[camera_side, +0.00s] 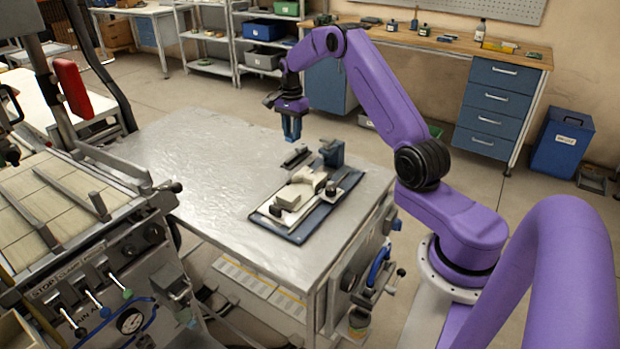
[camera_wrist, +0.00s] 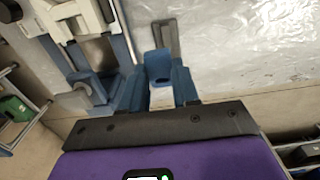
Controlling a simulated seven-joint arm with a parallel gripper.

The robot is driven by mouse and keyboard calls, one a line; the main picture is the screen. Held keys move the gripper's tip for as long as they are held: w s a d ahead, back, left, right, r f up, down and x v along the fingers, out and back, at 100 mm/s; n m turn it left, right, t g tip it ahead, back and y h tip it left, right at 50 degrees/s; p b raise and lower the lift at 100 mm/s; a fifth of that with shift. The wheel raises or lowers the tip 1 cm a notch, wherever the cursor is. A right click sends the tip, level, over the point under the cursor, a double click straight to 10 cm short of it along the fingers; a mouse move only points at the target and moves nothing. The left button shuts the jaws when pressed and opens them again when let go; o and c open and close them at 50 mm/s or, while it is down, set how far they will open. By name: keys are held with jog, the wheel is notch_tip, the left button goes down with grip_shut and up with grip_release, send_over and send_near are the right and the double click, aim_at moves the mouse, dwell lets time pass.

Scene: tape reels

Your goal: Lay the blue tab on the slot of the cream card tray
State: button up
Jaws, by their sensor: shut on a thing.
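My gripper (camera_side: 291,138) is raised above the far part of the metal table in the side view. In the wrist view my gripper (camera_wrist: 160,85) has its blue fingers on either side of a small blue tab (camera_wrist: 158,66), shut on it. In the side view the tab cannot be told apart from the blue fingers. The cream card tray (camera_side: 298,194) appears to be the cream piece on a dark blue base on the table, nearer the side camera than my gripper. Part of it shows at the wrist view's upper left (camera_wrist: 70,12). Its slot is not clearly visible.
Dark grey bars (camera_side: 295,157) lie on the table below my gripper and show beyond the tab in the wrist view (camera_wrist: 166,38). A blue block (camera_side: 332,152) stands beside the cream tray. The table's left part (camera_side: 190,160) is clear.

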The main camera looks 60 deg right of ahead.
jog(key=s+a+r, duration=0.3)
jog(key=s, duration=0.5)
jog(key=s+a+r, duration=0.3)
jog(key=s+a, duration=0.1)
jog(key=s, duration=0.4)
jog(key=s+a+r, duration=0.3)
jog(key=s, duration=0.5)
jog(key=w+d+f, duration=0.1)
jog(key=w+f, duration=0.2)
jog(key=w, duration=0.1)
jog(key=w+d+f, duration=0.2)
jog(key=w+f, duration=0.1)
jog(key=w, duration=0.1)
jog(key=w+d+f, duration=0.2)
jog(key=w+f, duration=0.1)
jog(key=w, duration=0.1)
jog(key=shift+w+d+f, duration=0.25)
jog(key=shift+f, duration=1.7)
jog(key=shift+f, duration=0.6)
jog(key=o, duration=0.9)
